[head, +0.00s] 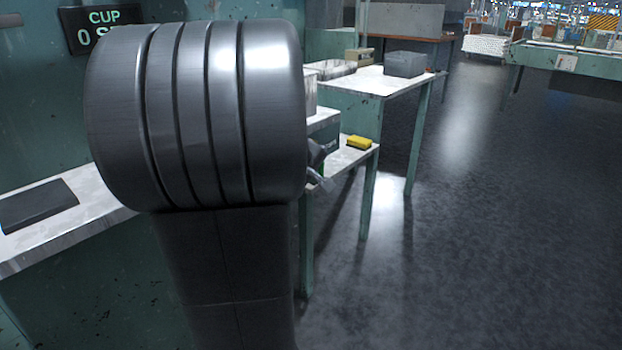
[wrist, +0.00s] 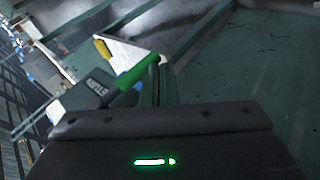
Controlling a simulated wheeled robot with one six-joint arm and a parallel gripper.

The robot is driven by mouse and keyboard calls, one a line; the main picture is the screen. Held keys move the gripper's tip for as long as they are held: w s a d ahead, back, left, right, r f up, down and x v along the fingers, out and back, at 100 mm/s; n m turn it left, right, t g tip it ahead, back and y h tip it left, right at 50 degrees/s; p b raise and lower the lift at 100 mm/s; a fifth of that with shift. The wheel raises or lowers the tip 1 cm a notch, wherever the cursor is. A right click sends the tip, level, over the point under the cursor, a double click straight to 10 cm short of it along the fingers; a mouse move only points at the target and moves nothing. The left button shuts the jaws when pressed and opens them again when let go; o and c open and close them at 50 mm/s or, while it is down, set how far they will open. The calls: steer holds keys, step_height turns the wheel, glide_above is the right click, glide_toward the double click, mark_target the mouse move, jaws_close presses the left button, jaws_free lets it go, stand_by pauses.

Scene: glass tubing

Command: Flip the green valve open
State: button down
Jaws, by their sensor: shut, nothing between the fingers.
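The green valve handle (wrist: 138,71) shows in the wrist view as a bright green bar, slanting up to the right in front of a pale shelf. It lies just beyond the dark front edge of my gripper (wrist: 160,122), apart from it in the picture. My gripper is shut and empty; its fingertips are not clear in this view. In the head view my dark ribbed arm covers the left middle, and only a small grey part of my gripper (head: 322,182) shows past its right side. The valve is mostly hidden there.
A yellow block (head: 359,142) lies on the low shelf, and it also shows in the wrist view (wrist: 102,49). A dark labelled box (wrist: 92,88) is left of the handle. A white-topped table (head: 350,82) holds a grey box (head: 404,64). The floor at right is clear.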

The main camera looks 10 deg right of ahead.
stand_by(0.4)
steer(key=p+v, duration=0.4)
steer(key=v, duration=0.9)
steer(key=shift+s+r+p, duration=0.2)
steer(key=shift+r+p, duration=0.1)
steer(key=shift+p, duration=0.1)
steer(key=x, duration=0.8)
steer(key=shift+w+r+g+y, duration=0.25)
steer(key=shift+w+g+y, duration=0.05)
steer(key=p, duration=0.5)
steer(key=shift+w+a+r+g+y, duration=0.1)
steer(key=shift+w+a+g+y, duration=0.05)
steer(key=shift+w+g+y, duration=0.2)
steer(key=p, duration=0.2)
steer(key=y+p, duration=0.1)
steer(key=p, duration=0.2)
steer(key=shift+w+r+g, duration=0.15)
steer(key=shift+w+g, duration=0.1)
steer(key=shift+g, duration=0.1)
steer(key=r+g+y+p, duration=0.1)
steer(key=p, duration=1)
steer(key=shift+s+m+y, duration=0.15)
steer(key=shift+m+y, duration=0.1)
steer(key=shift+m, duration=0.05)
